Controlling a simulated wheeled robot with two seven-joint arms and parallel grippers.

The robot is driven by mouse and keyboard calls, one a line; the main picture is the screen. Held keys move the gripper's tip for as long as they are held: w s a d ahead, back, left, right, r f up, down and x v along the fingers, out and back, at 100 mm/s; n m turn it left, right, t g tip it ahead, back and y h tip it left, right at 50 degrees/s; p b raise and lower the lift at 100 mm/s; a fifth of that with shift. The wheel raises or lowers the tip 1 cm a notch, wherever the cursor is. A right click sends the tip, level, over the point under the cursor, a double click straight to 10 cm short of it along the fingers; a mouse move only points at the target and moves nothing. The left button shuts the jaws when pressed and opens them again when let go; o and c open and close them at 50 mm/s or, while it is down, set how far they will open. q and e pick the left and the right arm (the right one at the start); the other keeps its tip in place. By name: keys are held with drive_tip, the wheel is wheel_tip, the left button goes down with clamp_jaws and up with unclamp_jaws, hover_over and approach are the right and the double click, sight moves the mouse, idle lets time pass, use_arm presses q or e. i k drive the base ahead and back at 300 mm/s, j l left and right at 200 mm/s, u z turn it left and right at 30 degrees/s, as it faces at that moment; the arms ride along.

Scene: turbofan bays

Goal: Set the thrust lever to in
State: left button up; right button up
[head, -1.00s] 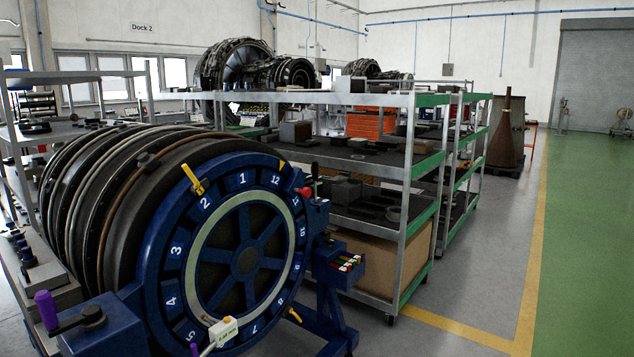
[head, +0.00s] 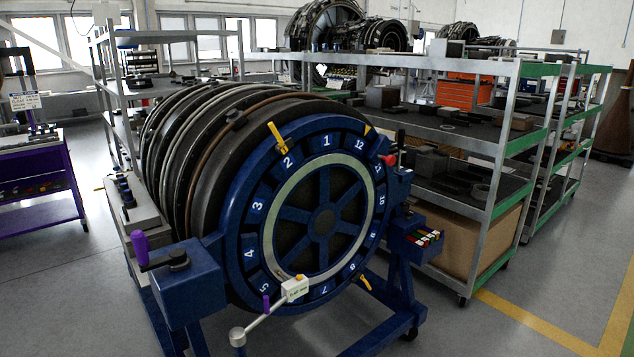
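A blue turbofan rig with a numbered ring (head: 326,140) stands in the middle of the head view. A purple-handled crank (head: 140,246) sits on a blue box (head: 188,285) at its lower left. A red knob (head: 390,159) and a black upright handle (head: 401,138) are at its right side. A grey arm with a white tagged block (head: 294,288) and a small purple grip (head: 266,303) crosses the lower front. I cannot tell which of these, if any, is the thrust lever, and no in mark is readable. Neither of my grippers is in view.
A purple cart (head: 38,184) with a sign stands at the left. Metal shelving (head: 502,150) with green edges stands close behind and right of the rig. Floor (head: 80,310) is clear at front left.

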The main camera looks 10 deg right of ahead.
sight(402, 135)
drive_tip(key=i+l+u, duration=0.1)
drive_tip(key=i+l, duration=0.25)
drive_tip(key=l, duration=0.15)
drive_tip(key=i+l, duration=0.3)
drive_tip(key=l, duration=0.25)
drive_tip(key=i+l+u, duration=0.15)
drive_tip(key=i+l, duration=0.2)
drive_tip(key=l, duration=0.2)
drive_tip(key=i+l+u, duration=0.1)
drive_tip(key=i+l, duration=0.2)
drive_tip(key=l, duration=0.3)
drive_tip(key=i+l+u, duration=0.1)
drive_tip(key=i+l, duration=0.15)
drive_tip(key=l, duration=0.35)
drive_tip(key=i+l, duration=0.25)
drive_tip(key=l, duration=0.4)
drive_tip(key=i+l+u, duration=0.15)
drive_tip(key=l, duration=0.45)
drive_tip(key=i+l+u, duration=0.1)
drive_tip(key=i+l, duration=0.2)
drive_tip(key=l, duration=0.35)
